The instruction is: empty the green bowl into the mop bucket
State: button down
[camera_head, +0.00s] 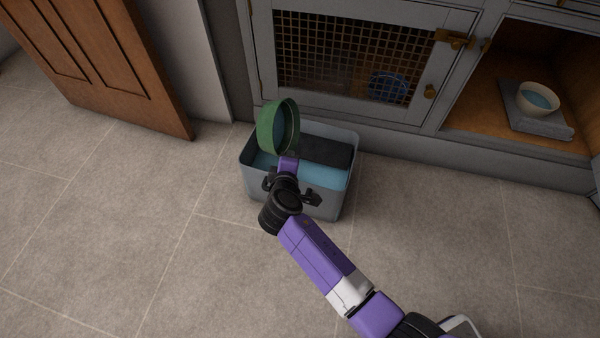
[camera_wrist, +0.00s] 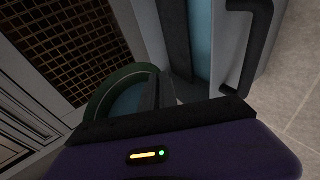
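The green bowl (camera_head: 278,127) is tipped steeply on its side above the left part of the mop bucket (camera_head: 250,185). The grey bucket stands on the floor with blue water (camera_head: 320,176) in it and a dark insert across its back right. My gripper (camera_head: 288,162) reaches over the bucket's front and is shut on the bowl's near edge. In the wrist view the bowl's curved green rim (camera_wrist: 102,91) shows beside my gripper's fingers (camera_wrist: 160,92), with a bluish inside. I cannot tell whether liquid is left in the bowl.
A grey cabinet with a mesh door (camera_head: 350,55) stands behind the bucket; a blue bowl (camera_head: 388,86) shows through the mesh. In the open bay at right, a cream bowl (camera_head: 538,98) of blue liquid sits on a grey slab (camera_head: 532,122). A wooden door (camera_head: 95,60) is at left. The tiled floor is clear.

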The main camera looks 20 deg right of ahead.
dwell(0.4)
jog(key=shift+f+b, duration=0.3)
jog(key=shift+b, duration=0.3)
jog(key=shift+s+d+f+m+t+y+b, duration=0.1)
jog(key=shift+d+f+m+t+y+b, duration=0.1)
jog(key=shift+m+t+y+b, duration=0.3)
jog(key=shift+s+d+f+m+t, duration=0.1)
jog(key=shift+s+f+m+t, duration=0.05)
jog(key=shift+f+m+t, duration=0.4)
jog(key=shift+s, duration=0.15)
dwell(0.7)
